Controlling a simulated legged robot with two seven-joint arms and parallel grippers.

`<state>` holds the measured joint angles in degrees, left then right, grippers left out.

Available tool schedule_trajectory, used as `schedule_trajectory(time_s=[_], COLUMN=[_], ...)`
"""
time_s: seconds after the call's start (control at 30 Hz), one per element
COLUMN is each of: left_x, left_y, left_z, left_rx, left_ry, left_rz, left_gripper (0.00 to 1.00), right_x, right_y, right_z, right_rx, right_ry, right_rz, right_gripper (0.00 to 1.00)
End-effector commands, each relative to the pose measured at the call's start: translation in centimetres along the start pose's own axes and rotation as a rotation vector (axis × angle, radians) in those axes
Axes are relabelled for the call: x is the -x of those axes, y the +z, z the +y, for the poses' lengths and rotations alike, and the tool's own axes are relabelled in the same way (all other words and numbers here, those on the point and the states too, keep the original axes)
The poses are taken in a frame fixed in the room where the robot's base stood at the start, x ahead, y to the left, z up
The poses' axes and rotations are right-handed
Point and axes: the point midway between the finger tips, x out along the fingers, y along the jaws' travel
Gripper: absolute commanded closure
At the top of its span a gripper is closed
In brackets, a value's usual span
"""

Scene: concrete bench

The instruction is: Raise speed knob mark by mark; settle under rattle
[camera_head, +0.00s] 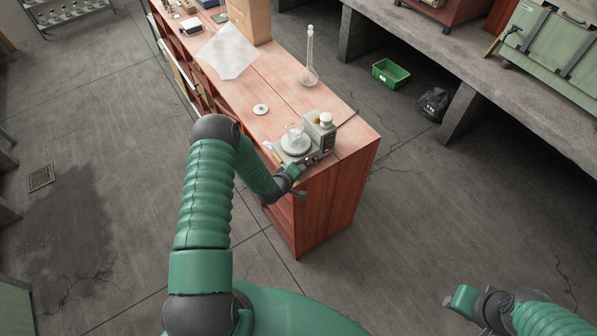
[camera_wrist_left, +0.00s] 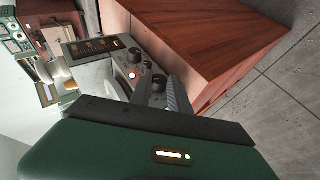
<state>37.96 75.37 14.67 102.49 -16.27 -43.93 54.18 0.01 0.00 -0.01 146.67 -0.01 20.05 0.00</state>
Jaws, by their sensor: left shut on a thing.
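A grey stirrer (camera_head: 322,134) with a round white plate (camera_head: 296,144) stands at the near end of the wooden bench. A small clear glass vessel (camera_head: 294,133) sits on the plate. My left gripper (camera_head: 301,167) is at the stirrer's front. In the left wrist view its fingers (camera_wrist_left: 158,94) are shut on a dark knob (camera_wrist_left: 158,83) on the control panel. The knob's marks are too small to read. My right gripper (camera_head: 462,299) is low at right, away from the bench; its opening is unclear.
A tall glass flask (camera_head: 309,72), a small white disc (camera_head: 261,109), a clear sheet (camera_head: 228,52) and a cardboard box (camera_head: 250,18) are on the bench (camera_head: 345,145). A green crate (camera_head: 390,73) and a black bag (camera_head: 433,103) lie on the floor.

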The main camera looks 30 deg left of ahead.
Motion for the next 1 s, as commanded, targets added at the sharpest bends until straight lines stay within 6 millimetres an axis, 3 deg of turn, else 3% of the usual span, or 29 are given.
schedule_trajectory(time_s=[0.2,0.47,0.5,0.63,1.0], left_x=[0.0,-0.03,-0.03,-0.02,0.48], left_y=[0.29,0.18,0.17,0.2,0.15], left_z=[0.31,0.2,0.2,0.27,0.46], left_rx=[-0.046,-0.045,-0.044,-0.045,-0.045], left_ry=[-0.106,-0.109,-0.109,-0.107,-0.103], left_rz=[-0.006,-0.004,-0.003,-0.004,-0.003], left_gripper=[1.0,1.0,0.73,0.56,0.56], right_x=[0.09,0.08,0.08,0.08,-0.07], right_y=[-0.01,0.0,0.0,0.0,0.03], right_z=[-0.02,-0.02,-0.01,-0.01,-0.01], right_rx=[0.001,0.001,0.001,0.0,0.001], right_ry=[0.0,0.0,0.0,0.0,0.0], right_rz=[0.0,0.0,0.0,0.0,0.0], right_gripper=[0.63,0.63,0.63,0.63,0.63])
